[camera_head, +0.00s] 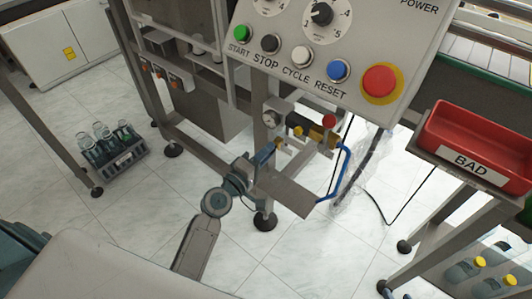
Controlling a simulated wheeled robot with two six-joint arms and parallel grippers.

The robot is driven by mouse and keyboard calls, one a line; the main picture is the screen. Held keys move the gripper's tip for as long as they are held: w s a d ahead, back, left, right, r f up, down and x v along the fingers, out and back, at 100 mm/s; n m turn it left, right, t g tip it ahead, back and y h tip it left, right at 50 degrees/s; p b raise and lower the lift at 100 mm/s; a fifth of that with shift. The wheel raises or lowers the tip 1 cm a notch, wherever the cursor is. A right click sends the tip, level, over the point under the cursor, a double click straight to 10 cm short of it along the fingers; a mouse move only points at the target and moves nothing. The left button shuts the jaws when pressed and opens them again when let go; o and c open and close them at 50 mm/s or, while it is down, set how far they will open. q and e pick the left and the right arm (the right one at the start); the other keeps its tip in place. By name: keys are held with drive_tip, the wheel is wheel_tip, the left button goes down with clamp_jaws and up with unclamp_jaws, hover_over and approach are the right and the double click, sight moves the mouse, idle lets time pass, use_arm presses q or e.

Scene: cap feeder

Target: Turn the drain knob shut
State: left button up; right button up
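An air-service unit (316,133) with a red knob (329,120), a yellow part (298,131) and a round gauge (271,118) is mounted on the machine frame below the control panel. I cannot make out for certain which small part is the drain knob; it may be hidden by the gripper. My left gripper (268,154) is at the lower left of this unit, its tip close beneath the gauge. The fingers are too small and overlapped to show whether they are open, shut or touching anything. My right gripper does not show.
A tilted control panel (318,60) with buttons overhangs the unit. A grey plate (288,192) and a blue hose (345,165) are beside my gripper. A red BAD bin (480,140) stands at right, a bottle crate (122,160) on the floor at left. Open floor lies below.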

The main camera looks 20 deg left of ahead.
use_arm(q)
drive_tip(key=o, duration=0.3)
drive_tip(key=shift+o, duration=0.2)
drive_tip(key=shift+s+a, duration=0.1)
drive_tip(key=b+v, duration=0.2)
drive_tip(key=v, duration=0.8)
drive_tip(key=shift+s, duration=0.3)
use_arm(e)
drive_tip(key=w+r+t, duration=0.4)
drive_tip(key=w, duration=0.1)
drive_tip(key=shift+d+t, duration=0.15)
drive_tip(key=shift+t, duration=0.15)
use_arm(q)
drive_tip(key=shift+f, duration=0.15)
